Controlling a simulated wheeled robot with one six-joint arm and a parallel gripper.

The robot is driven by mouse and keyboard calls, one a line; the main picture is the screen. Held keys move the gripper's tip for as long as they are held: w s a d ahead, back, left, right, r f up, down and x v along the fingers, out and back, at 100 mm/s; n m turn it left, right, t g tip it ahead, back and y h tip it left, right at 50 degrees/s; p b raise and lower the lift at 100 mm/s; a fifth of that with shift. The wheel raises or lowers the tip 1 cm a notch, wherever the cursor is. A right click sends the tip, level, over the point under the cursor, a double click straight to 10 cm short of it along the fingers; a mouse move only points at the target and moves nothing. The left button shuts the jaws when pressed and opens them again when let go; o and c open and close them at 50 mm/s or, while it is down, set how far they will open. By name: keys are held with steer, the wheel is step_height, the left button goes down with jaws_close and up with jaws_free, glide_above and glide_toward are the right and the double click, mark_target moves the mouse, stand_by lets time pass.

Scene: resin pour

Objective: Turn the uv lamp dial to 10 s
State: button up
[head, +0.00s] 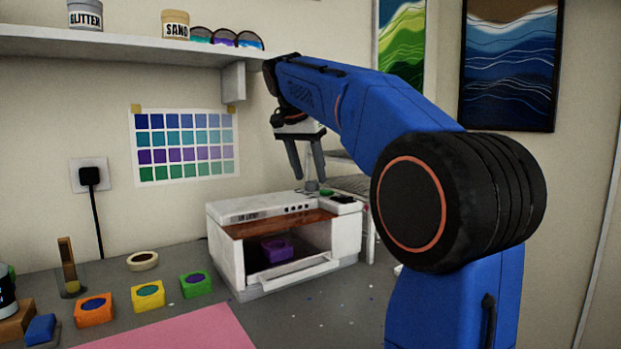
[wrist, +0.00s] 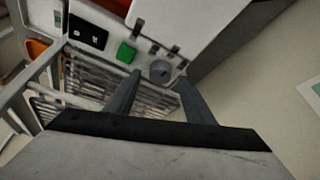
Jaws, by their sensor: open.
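The UV lamp (head: 222,250) is a white box on the bench with an open front and a purple mold (head: 276,248) inside. Its top panel carries a grey round dial (wrist: 160,71), a green button (wrist: 126,53) and a black display (wrist: 87,33) in the wrist view. My gripper (head: 307,180) points down over the right part of the lamp's top. In the wrist view my gripper (wrist: 160,80) is open, its fingertips on either side of the dial in the picture. Contact cannot be told, and the dial's setting is too small to read.
A wire rack (wrist: 75,85) shows beside the panel in the wrist view. Orange (head: 94,309), yellow (head: 148,296) and green (head: 195,284) molds and a tape ring (head: 142,261) sit left of the lamp. A pink mat (head: 190,332) lies in front; a shelf (head: 120,46) hangs above.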

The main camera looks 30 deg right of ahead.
steer(key=shift+x, duration=1)
steer(key=c, duration=1.1)
steer(key=shift+o, duration=0.2)
steer(key=shift+n, duration=0.3)
steer(key=n, duration=0.1)
steer(key=n+t, duration=0.1)
steer(key=n, duration=0.1)
steer(key=shift+s+d+y, duration=0.15)
steer(key=shift+y, duration=0.15)
steer(key=shift+n+t+y, duration=0.6)
steer(key=shift+n, duration=1.3)
